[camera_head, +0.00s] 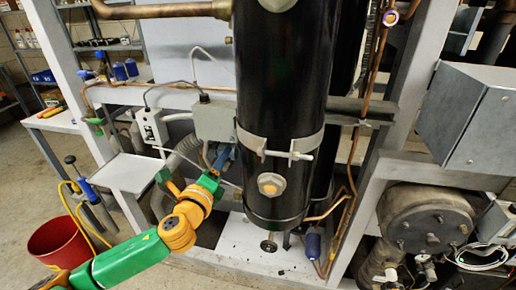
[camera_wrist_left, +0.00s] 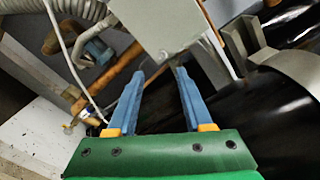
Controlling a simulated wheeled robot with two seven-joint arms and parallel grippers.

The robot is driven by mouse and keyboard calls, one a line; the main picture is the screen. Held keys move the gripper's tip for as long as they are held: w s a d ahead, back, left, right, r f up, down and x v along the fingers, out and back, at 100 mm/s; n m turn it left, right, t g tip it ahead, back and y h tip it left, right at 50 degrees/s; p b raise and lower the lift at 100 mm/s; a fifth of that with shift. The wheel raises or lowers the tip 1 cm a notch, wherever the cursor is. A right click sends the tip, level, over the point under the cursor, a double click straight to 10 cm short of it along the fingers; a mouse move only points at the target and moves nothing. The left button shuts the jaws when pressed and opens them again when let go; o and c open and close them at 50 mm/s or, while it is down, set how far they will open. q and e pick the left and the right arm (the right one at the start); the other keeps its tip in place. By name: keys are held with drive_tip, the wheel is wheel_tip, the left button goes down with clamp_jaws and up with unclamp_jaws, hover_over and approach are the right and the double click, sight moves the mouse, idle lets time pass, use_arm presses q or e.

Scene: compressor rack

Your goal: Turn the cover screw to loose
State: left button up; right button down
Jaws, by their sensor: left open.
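My left gripper (camera_head: 222,158) comes in from the lower left and sits just below a grey box (camera_head: 215,120) beside the black cylinder. In the left wrist view the gripper (camera_wrist_left: 159,78) has its two blue fingers apart, with nothing held between them. The grey box (camera_wrist_left: 160,22) is just beyond the fingertips there. My right gripper is not in view.
The black cylinder (camera_head: 280,90) with its clamp band (camera_head: 290,148) stands close to the right of the gripper. A white switch box (camera_head: 151,127), hoses and copper pipes crowd the left. A red bucket (camera_head: 62,246) stands on the floor.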

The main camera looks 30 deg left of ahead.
sight(231, 140)
use_arm(q)
drive_tip(key=x, duration=0.6)
drive_tip(key=shift+w+a+r+p, duration=0.15)
drive_tip(key=shift+a+r+p, duration=0.1)
drive_tip(key=shift+p, duration=0.15)
drive_tip(key=shift+w+d, duration=0.15)
drive_tip(key=shift+w, duration=0.15)
clamp_jaws()
